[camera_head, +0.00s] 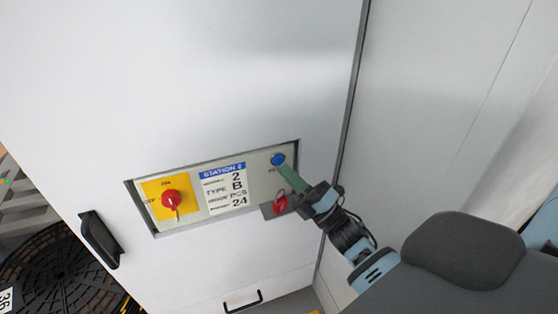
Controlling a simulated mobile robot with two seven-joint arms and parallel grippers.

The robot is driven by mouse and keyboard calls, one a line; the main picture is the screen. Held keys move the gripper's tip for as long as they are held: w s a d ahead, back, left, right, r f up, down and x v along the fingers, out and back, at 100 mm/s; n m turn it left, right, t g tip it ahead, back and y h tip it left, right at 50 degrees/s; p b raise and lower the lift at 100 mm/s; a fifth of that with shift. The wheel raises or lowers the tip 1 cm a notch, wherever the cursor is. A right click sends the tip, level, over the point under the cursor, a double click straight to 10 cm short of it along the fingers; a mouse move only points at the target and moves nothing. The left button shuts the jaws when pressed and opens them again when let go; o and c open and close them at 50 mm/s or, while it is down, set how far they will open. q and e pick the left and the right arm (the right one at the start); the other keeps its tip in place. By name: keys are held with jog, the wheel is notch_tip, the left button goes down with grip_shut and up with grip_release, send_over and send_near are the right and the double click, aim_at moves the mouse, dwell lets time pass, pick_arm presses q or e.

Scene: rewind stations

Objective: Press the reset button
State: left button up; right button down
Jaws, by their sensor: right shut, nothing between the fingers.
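The reset button appears to be the blue round button (278,159) at the right end of a recessed control panel (262,164) on a white cabinet. My right gripper (285,170) comes in from the lower right. It is shut and empty, with its greenish fingertips just below and right of the blue button. I cannot tell whether the tips touch it. The label under the button is partly hidden by the fingers. My left gripper is not in view.
A red rotary switch (171,198) on a yellow plate sits at the panel's left. A station label (224,188) reads "STATION 2". A black handle (101,240) sticks out at left.

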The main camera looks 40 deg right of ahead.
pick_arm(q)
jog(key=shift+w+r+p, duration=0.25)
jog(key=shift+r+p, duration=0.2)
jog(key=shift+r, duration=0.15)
pick_arm(e)
jog(key=s, duration=0.2)
jog(key=s+a, duration=0.1)
jog(key=s, duration=0.1)
jog(key=shift+s, duration=0.25)
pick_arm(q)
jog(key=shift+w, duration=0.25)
